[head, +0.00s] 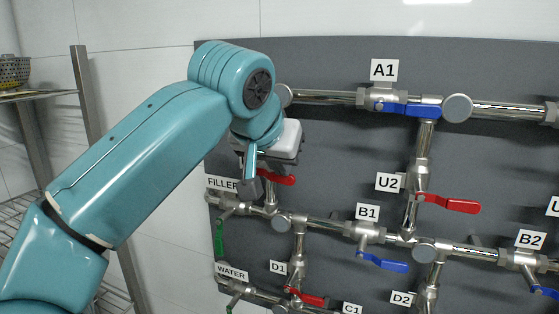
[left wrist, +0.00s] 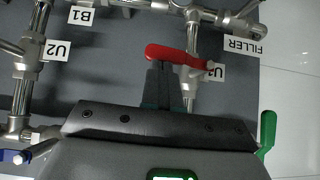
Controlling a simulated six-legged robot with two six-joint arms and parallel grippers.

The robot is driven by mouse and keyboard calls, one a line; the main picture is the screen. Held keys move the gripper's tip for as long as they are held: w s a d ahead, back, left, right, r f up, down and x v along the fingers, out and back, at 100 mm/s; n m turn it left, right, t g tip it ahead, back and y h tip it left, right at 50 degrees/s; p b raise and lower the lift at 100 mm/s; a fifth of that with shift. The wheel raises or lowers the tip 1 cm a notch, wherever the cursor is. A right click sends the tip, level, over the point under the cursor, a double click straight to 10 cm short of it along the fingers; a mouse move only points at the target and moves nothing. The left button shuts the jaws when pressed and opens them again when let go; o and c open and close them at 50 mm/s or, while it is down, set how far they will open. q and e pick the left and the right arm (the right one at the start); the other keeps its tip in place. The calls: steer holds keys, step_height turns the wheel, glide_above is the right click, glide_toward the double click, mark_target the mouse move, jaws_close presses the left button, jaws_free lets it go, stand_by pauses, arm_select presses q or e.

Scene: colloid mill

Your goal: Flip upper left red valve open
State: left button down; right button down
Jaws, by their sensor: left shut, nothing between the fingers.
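The upper left red valve handle (head: 279,179) lies crosswise to its vertical pipe in the head view, partly behind my left gripper (head: 250,187). The red handle (left wrist: 180,57) shows more fully in the left wrist view, with the partly covered label U1 (left wrist: 216,70) beside it. My left gripper (left wrist: 165,88) is shut and empty, its fingertips right at the red handle near its free end. I cannot tell whether they touch it. My right gripper is not in view.
Pipes on a dark panel (head: 330,180) carry a blue A1 handle (head: 408,109), a red U2 handle (head: 450,204), a blue B1 handle (head: 382,263) and a green FILLER handle (head: 219,240). A metal shelf (head: 40,95) stands at the left.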

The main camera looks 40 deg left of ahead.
mark_target(286, 184)
arm_select(q)
steer(key=shift+d+f, duration=0.15)
steer(key=shift+f, duration=0.05)
steer(key=f+m+y, duration=0.1)
steer(key=f+m+y+b, duration=0.1)
steer(key=y, duration=0.1)
steer(key=shift+w+d+f, duration=0.15)
steer(key=shift+d+f, duration=0.2)
steer(key=a+f+m+y+b, duration=0.3)
steer(key=f+m+y+b, duration=0.2)
steer(key=f+y+b, duration=0.2)
steer(key=shift+s+a+m+y+b, duration=0.3)
steer(key=shift+s+m+y+b, duration=0.1)
steer(key=shift+y+b, duration=0.65)
stand_by(0.3)
